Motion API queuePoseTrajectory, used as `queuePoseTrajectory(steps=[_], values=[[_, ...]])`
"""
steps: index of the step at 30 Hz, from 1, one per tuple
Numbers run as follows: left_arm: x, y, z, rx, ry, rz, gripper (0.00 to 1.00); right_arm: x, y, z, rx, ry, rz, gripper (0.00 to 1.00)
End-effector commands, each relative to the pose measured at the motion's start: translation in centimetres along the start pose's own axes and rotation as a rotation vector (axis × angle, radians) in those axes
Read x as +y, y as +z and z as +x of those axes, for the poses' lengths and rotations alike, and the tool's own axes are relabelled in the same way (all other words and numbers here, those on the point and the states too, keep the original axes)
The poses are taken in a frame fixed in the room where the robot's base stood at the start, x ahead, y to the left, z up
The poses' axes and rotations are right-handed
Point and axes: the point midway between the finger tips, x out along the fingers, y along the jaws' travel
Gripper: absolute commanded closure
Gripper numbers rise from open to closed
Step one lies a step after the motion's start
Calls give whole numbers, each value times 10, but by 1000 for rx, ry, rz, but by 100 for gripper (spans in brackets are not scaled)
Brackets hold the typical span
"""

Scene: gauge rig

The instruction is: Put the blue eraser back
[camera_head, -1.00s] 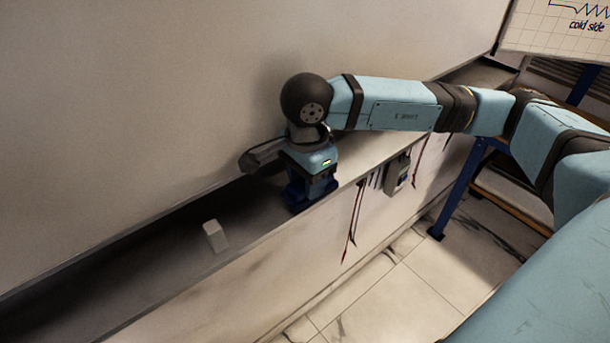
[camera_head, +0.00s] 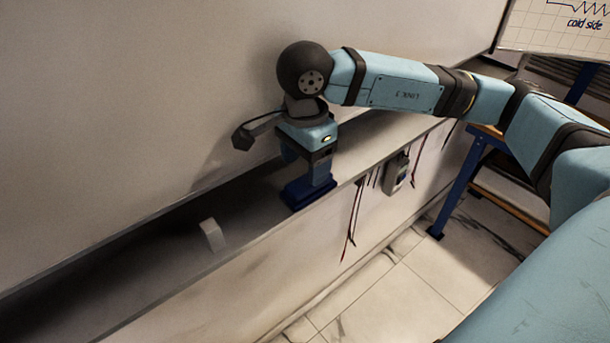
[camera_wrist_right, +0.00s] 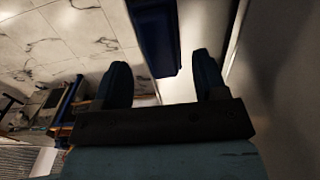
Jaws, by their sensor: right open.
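The blue eraser (camera_head: 308,193) is a dark blue block on the long ledge (camera_head: 160,262) below the large pale board. It also shows in the right wrist view (camera_wrist_right: 155,38), beyond and between the fingertips. My right gripper (camera_head: 310,168) points down just above the eraser, with its fingers apart. In the right wrist view the two fingers (camera_wrist_right: 160,62) are open with a gap between them, and the eraser's near end lies around tip level. Whether a finger touches it I cannot tell. My left gripper is out of view.
A small white block (camera_head: 213,235) stands on the ledge to the left. A grey meter (camera_head: 396,174) and several thin leads hang on the ledge's front face. A blue-legged bench (camera_head: 462,180) is at the right. The ledge is clear between the eraser and white block.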

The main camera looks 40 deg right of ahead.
Motion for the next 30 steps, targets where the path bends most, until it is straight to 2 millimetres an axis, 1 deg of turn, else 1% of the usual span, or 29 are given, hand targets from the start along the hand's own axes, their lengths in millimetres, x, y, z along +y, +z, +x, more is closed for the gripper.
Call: queuePoseTrajectory(steps=[1, 6, 9, 12, 17, 30], values=[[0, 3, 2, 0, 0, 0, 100, -1, 0, -12, -1, -7, -2, 34], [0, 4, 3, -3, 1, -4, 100, -1, 0, -48, -1, -6, -1, 34], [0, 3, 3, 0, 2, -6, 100, -1, 0, -63, -1, -4, -2, 34], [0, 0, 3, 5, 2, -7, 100, -1, 0, -74, -1, -3, -1, 34], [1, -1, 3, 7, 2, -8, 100, 0, 0, -80, 0, -1, 0, 34], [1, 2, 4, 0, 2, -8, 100, 0, 0, -80, 0, 0, 0, 34]])
